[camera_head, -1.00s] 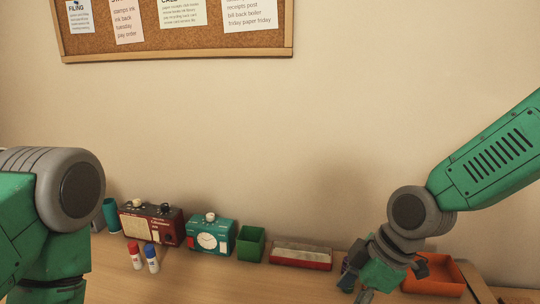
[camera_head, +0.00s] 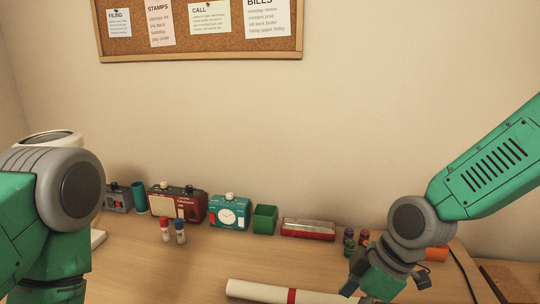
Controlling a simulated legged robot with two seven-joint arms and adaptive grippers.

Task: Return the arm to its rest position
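My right arm comes in from the right edge, green with a grey wrist joint. Its gripper (camera_head: 378,287) hangs over the desk at the lower right, partly cut off by the bottom edge. The gripper's dark finger parts show, but whether they are open or shut is unclear. No object is visible in it. My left arm (camera_head: 55,190) shows as a green link and grey joint at the left edge. Its gripper is not in view.
A white roll with a red band (camera_head: 290,293) lies in front. An orange thing (camera_head: 436,254) is partly behind my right wrist.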

